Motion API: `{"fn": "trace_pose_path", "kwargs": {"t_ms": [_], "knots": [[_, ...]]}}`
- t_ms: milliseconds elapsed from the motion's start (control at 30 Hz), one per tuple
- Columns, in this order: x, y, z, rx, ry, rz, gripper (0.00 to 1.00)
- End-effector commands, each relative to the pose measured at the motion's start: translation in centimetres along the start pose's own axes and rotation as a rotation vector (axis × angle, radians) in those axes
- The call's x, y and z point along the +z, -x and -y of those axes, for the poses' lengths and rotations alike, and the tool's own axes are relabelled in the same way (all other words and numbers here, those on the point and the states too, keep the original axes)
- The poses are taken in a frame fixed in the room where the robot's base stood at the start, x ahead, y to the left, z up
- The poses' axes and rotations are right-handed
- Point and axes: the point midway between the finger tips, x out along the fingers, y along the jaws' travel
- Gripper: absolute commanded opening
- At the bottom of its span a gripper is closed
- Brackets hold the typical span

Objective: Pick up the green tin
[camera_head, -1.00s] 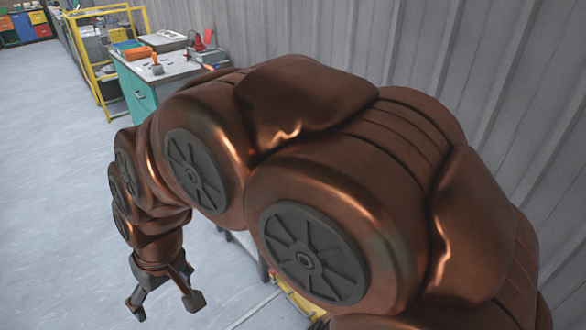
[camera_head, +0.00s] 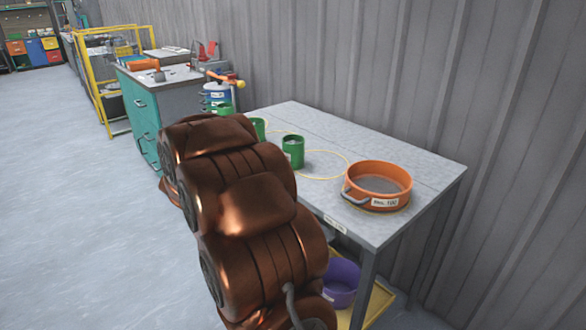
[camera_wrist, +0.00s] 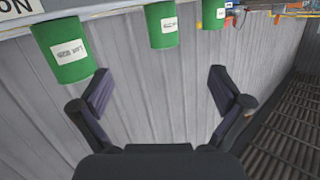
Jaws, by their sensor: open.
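Several green tins stand on the grey table. In the head view the nearest green tin (camera_head: 293,152) is open-topped with a white label; a second green tin (camera_head: 259,128) is partly hidden by my arm, and a third (camera_head: 224,109) shows only its upper part. The wrist view is turned over: a large green tin (camera_wrist: 64,50) is upper left, another (camera_wrist: 161,28) upper middle, a third (camera_wrist: 213,14) farther right. My gripper (camera_wrist: 157,84) is open and empty, with bare wall between its fingers. The tins lie beyond the fingertips, apart from them. In the head view my arm hides the gripper.
An orange sieve (camera_head: 378,186) stands at the table's right, with a thin yellow ring (camera_head: 348,165) lying near the tins. A blue and white container (camera_head: 216,95) stands behind them. A purple bowl (camera_head: 341,283) sits underneath. The corrugated wall (camera_head: 420,90) runs behind the table.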

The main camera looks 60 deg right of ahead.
Motion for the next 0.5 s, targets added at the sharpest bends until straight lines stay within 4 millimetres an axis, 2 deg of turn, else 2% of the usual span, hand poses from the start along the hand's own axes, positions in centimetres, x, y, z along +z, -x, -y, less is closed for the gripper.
{"fn": "trace_pose_path", "kwargs": {"t_ms": [33, 100, 200, 300, 500], "knots": [[1.2, -1.5, -2.5, 0.077, 0.007, -0.041, 1.0], [1.4, -2.7, -5.6, 0.178, 0.02, -0.096, 1.0], [1.3, -3.5, -9.1, 0.292, 0.039, -0.159, 1.0], [1.4, -3.9, -11.4, 0.369, 0.057, -0.197, 1.0], [0.9, -4.5, -13.1, 0.419, 0.067, -0.226, 1.0]]}}
